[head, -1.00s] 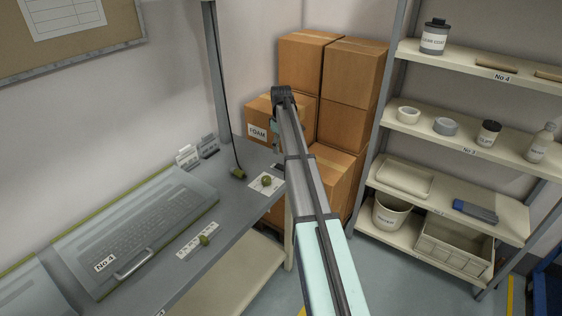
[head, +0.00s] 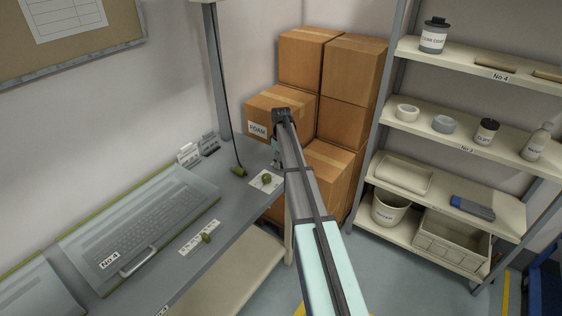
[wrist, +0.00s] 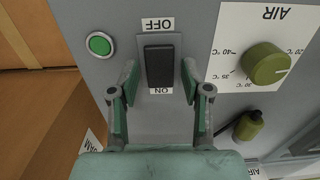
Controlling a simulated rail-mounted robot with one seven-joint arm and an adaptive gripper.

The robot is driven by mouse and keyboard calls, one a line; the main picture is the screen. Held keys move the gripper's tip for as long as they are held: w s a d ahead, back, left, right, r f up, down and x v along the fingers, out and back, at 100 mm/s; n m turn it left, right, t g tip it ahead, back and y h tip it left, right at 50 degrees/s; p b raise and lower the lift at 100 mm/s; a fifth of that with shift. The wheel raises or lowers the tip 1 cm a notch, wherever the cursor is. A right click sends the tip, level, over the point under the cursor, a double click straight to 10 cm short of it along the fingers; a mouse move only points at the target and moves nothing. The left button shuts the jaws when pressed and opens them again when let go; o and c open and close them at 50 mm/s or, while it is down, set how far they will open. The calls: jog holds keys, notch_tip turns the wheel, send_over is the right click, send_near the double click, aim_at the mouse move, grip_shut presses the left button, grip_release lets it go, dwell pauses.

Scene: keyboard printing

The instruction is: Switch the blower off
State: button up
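In the wrist view a black rocker switch (wrist: 159,67) sits on a grey panel between two labels. The OFF label (wrist: 154,24) is above it and the ON label (wrist: 160,91) below it, both upside down. A round green light (wrist: 100,44) is left of the switch. My gripper (wrist: 159,78) is open, with one finger on each side of the switch and nothing held. Whether the fingers touch the panel, and which way the switch is tipped, I cannot tell. In the head view my arm mostly hides the gripper at the bench's far end.
An olive AIR dial (wrist: 266,64) on a white plate is right of the switch, with an olive fitting (wrist: 248,124) below it. Cardboard boxes (head: 322,183) stand close behind my arm. A keyboard case (head: 140,225) lies on the bench; shelves (head: 452,140) are at right.

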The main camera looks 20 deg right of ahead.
grip_shut()
jog(key=shift+s+f+t+y+b, duration=0.3)
jog(key=shift+t+b, duration=0.2)
jog(key=shift+b, duration=0.7)
jog(key=shift+r+t+b, duration=0.25)
jog(key=shift+t+b, duration=0.15)
jog(key=shift+b, duration=0.05)
jog(key=shift+w, duration=0.1)
jog(key=shift+o, duration=2.4)
grip_release()
jog(key=shift+d, duration=0.1)
jog(key=shift+r, duration=0.1)
notch_tip(320, 180, up, 12)
jog(key=s+d, duration=0.1)
jog(key=s, duration=0.1)
